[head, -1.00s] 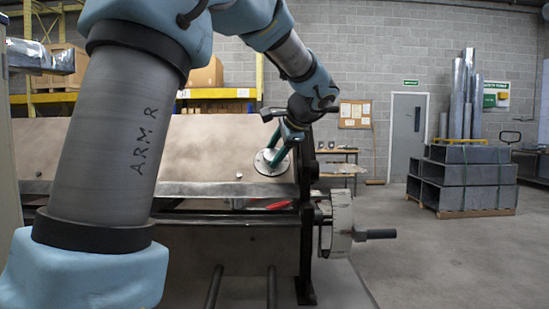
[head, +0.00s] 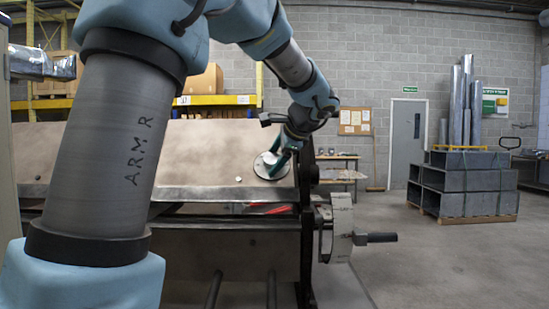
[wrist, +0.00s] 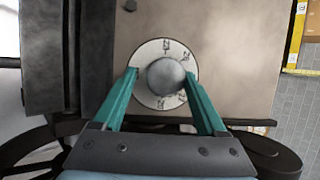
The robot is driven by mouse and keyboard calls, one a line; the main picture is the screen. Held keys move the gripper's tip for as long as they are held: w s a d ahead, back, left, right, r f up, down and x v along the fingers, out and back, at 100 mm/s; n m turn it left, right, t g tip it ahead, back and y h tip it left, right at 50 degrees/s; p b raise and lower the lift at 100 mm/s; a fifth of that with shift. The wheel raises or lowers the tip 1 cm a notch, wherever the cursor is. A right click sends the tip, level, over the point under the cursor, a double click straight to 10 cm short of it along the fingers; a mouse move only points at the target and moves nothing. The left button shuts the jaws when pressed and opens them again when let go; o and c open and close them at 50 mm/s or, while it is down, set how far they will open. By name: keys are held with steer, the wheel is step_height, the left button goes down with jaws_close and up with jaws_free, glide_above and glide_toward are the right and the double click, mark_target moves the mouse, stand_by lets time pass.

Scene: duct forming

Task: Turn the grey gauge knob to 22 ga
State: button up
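The grey gauge knob (wrist: 165,77) is round and sits in the middle of a white dial plate (wrist: 150,54) with dark markings, too small and blurred to read. The dial plate also shows in the head view (head: 268,166), on the sloped beige panel of the machine. My gripper (wrist: 165,75) has its two green fingers apart, one on each side of the knob. I cannot tell whether the fingertips touch it. In the head view my gripper (head: 279,158) is at the dial, with the knob mostly hidden behind it.
The machine's beige panel (head: 200,150) has a black end frame and a round white side part with a dark handle (head: 377,237). Stacked grey ducts (head: 465,180) stand on a pallet at right. The floor between is clear.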

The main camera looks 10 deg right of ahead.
steer(key=shift+o, duration=1.1)
steer(key=shift+r, duration=0.1)
steer(key=shift+r, duration=0.15)
steer(key=b+v, duration=0.2)
steer(key=v, duration=0.8)
steer(key=shift+s, duration=0.35)
steer(key=shift+r, duration=0.1)
